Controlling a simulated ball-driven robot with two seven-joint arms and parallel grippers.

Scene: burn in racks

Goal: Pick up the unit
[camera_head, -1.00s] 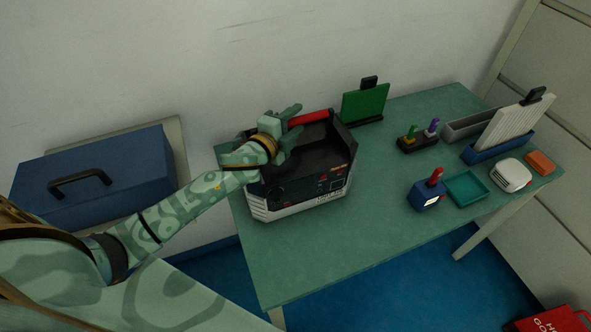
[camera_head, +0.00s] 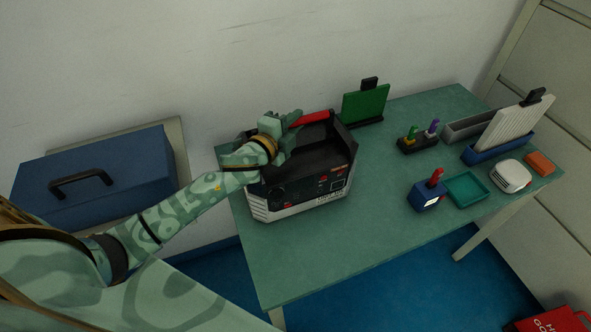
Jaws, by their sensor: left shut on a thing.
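The unit (camera_head: 305,192) is a black and pale grey box with a front panel of knobs and red marks. It stands upright at the left end of the green table. A red bar, its handle (camera_head: 310,118), runs along the top at the back. My left gripper (camera_head: 291,120) is at the left part of this red handle, with its fingers closed about it. The hand hides the handle's left end. My right gripper is not in view.
A green board (camera_head: 364,103) stands behind the unit. To the right are a blue box with a red lever (camera_head: 427,195), a teal tray (camera_head: 467,189), a white rounded device (camera_head: 511,176) and a blue rack (camera_head: 498,150). The table's front middle is clear. A blue case (camera_head: 95,178) is at left.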

